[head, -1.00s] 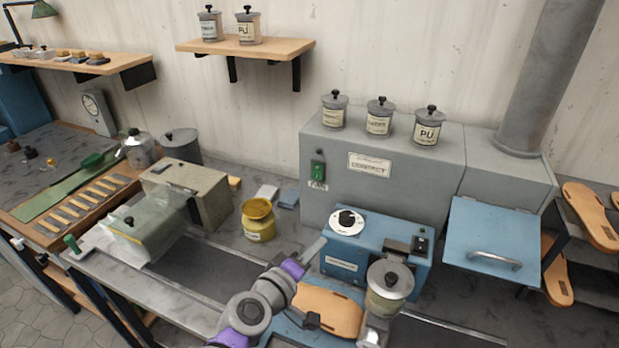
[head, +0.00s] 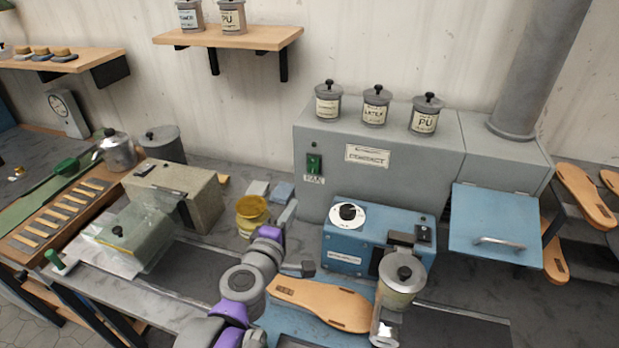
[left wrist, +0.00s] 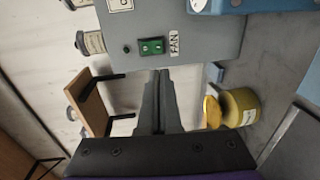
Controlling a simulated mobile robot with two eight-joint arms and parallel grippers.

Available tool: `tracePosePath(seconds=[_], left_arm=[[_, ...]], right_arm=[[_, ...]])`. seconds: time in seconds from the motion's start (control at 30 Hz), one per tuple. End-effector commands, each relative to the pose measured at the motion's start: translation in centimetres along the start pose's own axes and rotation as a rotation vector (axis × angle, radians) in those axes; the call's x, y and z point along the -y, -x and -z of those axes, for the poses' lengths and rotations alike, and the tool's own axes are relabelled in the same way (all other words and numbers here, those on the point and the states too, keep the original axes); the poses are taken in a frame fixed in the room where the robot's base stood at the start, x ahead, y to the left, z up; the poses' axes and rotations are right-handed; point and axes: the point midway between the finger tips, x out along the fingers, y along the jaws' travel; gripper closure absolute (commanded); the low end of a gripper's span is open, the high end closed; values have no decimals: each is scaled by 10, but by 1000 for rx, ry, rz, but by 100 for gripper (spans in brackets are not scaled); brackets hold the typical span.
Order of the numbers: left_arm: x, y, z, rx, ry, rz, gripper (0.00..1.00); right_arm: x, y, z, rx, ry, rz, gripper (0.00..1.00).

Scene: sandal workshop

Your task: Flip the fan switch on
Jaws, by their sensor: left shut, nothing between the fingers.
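The fan switch (head: 314,164) is a small green switch on the front of the grey cabinet (head: 405,190), above a FAN label (head: 314,181). In the left wrist view the green switch (left wrist: 151,46) sits just beyond my fingertips, with a dark round spot beside it. I cannot tell its rocker position. My left gripper (head: 289,211) is shut and empty, in front of the cabinet, lower and to the left of the switch. In the left wrist view its closed fingers (left wrist: 160,73) point at the switch, with a gap seeming to remain. My right gripper is not in view.
A yellow pot (head: 252,216) stands left of my left gripper. A blue machine with a white dial (head: 348,214) stands below and right of the switch. Several jars stand on the cabinet.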

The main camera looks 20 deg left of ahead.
Motion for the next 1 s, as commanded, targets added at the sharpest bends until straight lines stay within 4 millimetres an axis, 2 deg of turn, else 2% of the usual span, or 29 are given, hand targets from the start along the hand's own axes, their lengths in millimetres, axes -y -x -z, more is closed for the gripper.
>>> tracePosePath(seconds=[0.17, 0.27, 0.6, 0.8, 1.0], left_arm=[[0, -13, 0, 1, 0, 0, 100], [0, -28, 0, 1, -1, 0, 100], [0, -92, 0, 1, 1, 0, 100], [1, -123, 0, 1, -1, 0, 100], [0, -138, 0, 1, -2, 0, 100]], right_arm=[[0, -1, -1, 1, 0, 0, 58], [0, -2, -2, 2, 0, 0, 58], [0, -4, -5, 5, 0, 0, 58], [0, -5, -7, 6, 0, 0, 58], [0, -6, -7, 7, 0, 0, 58]])
